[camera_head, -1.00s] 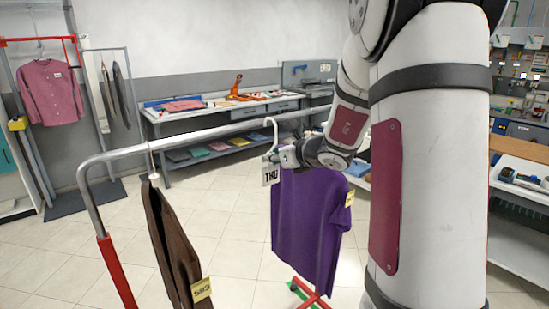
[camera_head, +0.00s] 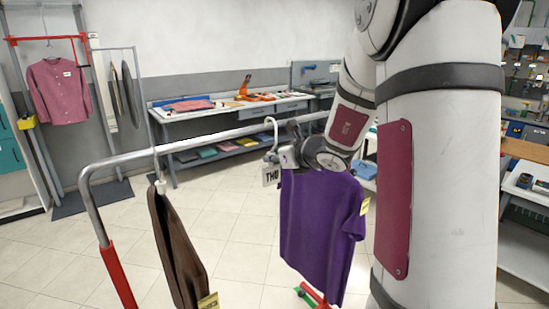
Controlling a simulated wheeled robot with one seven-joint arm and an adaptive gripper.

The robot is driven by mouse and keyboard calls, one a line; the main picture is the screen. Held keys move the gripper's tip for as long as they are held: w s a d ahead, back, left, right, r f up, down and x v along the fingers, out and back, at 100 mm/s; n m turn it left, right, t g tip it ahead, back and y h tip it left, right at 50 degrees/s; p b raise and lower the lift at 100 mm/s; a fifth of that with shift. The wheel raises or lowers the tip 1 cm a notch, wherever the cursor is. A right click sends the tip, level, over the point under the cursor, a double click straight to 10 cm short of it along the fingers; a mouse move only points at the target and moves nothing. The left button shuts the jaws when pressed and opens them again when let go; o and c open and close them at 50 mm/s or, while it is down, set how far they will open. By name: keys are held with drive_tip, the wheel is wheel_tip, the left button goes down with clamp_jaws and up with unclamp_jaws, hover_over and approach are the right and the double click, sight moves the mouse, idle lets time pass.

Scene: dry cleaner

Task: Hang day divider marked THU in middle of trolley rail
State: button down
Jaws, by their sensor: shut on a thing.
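The day divider marked THU (camera_head: 271,175) is a white tag with a white hook above it, upright by the trolley rail (camera_head: 215,137). Its hook shows at the rail, between the brown garment and the purple shirt; I cannot tell whether the rail bears it. My gripper (camera_head: 277,157) is shut on the divider just below the hook, reaching in from the right. My arm hides the right part of the rail. The fingertips are small and partly hidden.
A brown garment (camera_head: 175,250) hangs at the rail's left end, and a purple shirt (camera_head: 320,230) hangs just right of the divider. The rail between the brown garment and the divider is free. A work table (camera_head: 225,113) stands behind.

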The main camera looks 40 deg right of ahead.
drive_tip(key=shift+w, duration=0.15)
idle(0.4)
drive_tip(key=shift+w+b, duration=0.95)
drive_tip(key=shift+b, duration=0.2)
drive_tip(key=shift+w+t, duration=0.1)
drive_tip(key=shift+t, duration=0.2)
drive_tip(key=shift+w+a+b, duration=0.1)
drive_tip(key=shift+w+b, duration=0.95)
drive_tip(key=shift+w, duration=1.85)
drive_tip(key=shift+f, duration=0.15)
drive_tip(key=shift+f+b, duration=1.25)
drive_tip(key=shift+b, duration=0.05)
drive_tip(key=shift+s+f+b, duration=0.1)
drive_tip(key=shift+f+b, duration=0.25)
drive_tip(key=shift+b, duration=0.1)
